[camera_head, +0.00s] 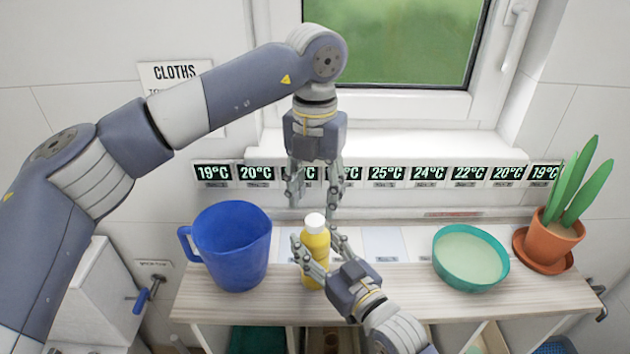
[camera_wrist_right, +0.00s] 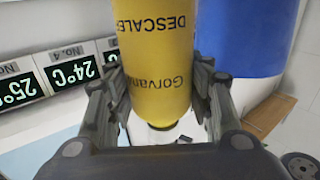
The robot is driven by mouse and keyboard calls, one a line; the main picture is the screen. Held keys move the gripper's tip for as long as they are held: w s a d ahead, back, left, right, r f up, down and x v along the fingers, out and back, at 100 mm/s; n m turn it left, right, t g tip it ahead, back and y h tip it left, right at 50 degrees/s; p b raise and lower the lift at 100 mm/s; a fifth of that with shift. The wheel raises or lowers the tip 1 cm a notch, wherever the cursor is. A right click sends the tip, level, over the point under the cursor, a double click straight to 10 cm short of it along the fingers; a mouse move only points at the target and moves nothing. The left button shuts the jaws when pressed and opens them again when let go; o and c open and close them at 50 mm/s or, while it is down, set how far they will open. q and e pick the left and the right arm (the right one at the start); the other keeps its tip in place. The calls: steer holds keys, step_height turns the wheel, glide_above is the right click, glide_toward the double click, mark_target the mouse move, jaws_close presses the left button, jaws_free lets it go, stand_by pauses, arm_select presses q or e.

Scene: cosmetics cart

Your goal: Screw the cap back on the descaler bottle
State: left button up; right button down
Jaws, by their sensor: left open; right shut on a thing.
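The yellow descaler bottle (camera_head: 316,246) is upright at the counter's middle, between the blue jug and the green bowl. A white cap (camera_head: 315,222) shows at its top; I cannot tell how tightly it sits. My right gripper (camera_head: 322,252) is shut on the bottle's body, one finger on each side. In the right wrist view the bottle (camera_wrist_right: 155,70) appears upside down between both fingers, its label readable in part; its top end is mostly hidden. My left gripper (camera_head: 312,203) is open and empty, pointing down just above the cap, apart from it.
A blue jug (camera_head: 232,248) stands close left of the bottle. A teal bowl (camera_head: 470,258) and a potted plant (camera_head: 556,235) stand to the right on the wooden counter (camera_head: 200,305). A row of temperature displays (camera_head: 385,175) runs along the wall behind my left gripper.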

mark_target(315, 220)
arm_select(q)
steer(key=shift+f, duration=2.7)
steer(key=shift+c, duration=0.6)
jaws_close()
steer(key=m, duration=0.8)
steer(key=shift+m, duration=0.3)
steer(key=shift+o, duration=1.2)
jaws_free()
step_height(315, 220, up, 12)
